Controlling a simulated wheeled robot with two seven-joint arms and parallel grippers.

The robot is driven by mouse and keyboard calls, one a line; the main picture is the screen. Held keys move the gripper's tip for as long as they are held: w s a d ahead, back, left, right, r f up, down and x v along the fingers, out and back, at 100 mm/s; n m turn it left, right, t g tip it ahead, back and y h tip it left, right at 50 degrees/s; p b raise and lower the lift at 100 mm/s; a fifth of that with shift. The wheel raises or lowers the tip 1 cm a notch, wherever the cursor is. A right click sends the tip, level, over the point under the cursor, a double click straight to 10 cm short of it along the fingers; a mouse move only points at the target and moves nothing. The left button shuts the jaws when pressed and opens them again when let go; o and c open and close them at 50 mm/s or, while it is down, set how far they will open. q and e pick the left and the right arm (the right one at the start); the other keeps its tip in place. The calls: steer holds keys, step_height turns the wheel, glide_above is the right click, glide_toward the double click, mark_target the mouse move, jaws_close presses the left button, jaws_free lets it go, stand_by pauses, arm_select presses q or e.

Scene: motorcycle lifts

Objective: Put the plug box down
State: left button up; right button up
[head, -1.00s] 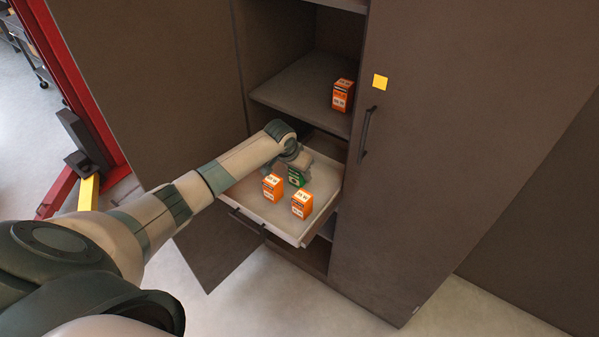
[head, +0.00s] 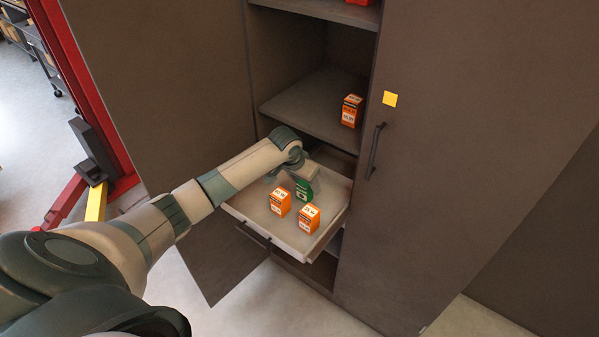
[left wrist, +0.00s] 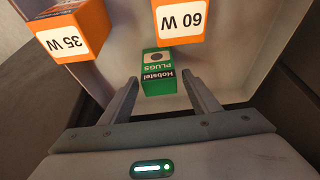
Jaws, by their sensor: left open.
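The plug box (head: 304,191) is a small green box in the pulled-out drawer (head: 244,207) of a tall brown cabinet. In the left wrist view the plug box (left wrist: 158,80) shows its "PLUGS" label upside down and appears to rest on the drawer floor. My left gripper (head: 307,179) is right above and behind it. In the left wrist view the left gripper (left wrist: 160,79) is open, with one fingertip on each side of the box and visible gaps. Whether the tips still overlap the box in height is hard to tell. My right gripper is not in view.
Two orange boxes, a 35 W one (left wrist: 70,35) and a 60 W one (left wrist: 180,20), stand in the drawer close to the plug box. Another orange box (head: 352,110) stands on the shelf above. A closed cabinet door (head: 440,160) with a handle is at right.

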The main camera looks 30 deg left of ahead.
arm_select(q)
steer(key=b+v, duration=0.1)
steer(key=v, duration=0.7)
steer(key=shift+r, duration=0.3)
steer(key=shift+s+d, duration=0.1)
steer(key=shift+s, duration=0.05)
